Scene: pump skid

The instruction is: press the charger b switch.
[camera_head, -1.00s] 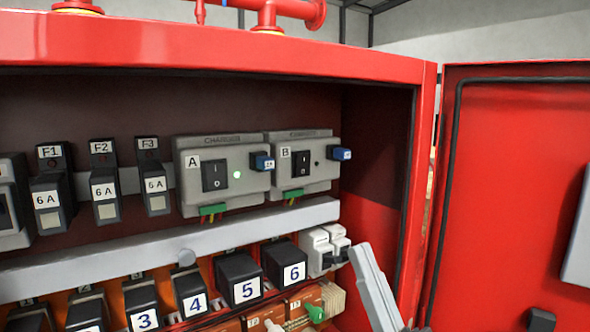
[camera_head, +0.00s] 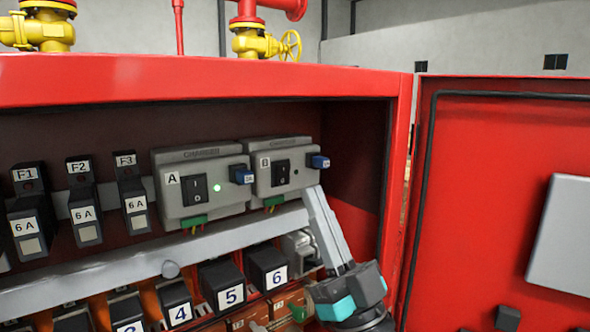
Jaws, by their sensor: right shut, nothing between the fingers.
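The charger B unit (camera_head: 293,180) is a grey box on the upper row inside the red cabinet. Its black rocker switch (camera_head: 281,173) sits beside the B label, with a small dark lamp to its right. Charger A (camera_head: 208,205) stands just left of it with a green lit lamp. My right gripper (camera_head: 316,190) is shut and empty. Its tips point up near the lower right corner of charger B, below and right of the switch. Whether they touch the unit I cannot tell. My left gripper is not in view.
Blue plugs (camera_head: 318,161) stick out at the right of each charger. Fuse holders (camera_head: 131,193) stand to the left. A grey rail (camera_head: 130,268) and numbered black blocks (camera_head: 267,268) lie below. The open red door (camera_head: 480,200) bounds the right side.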

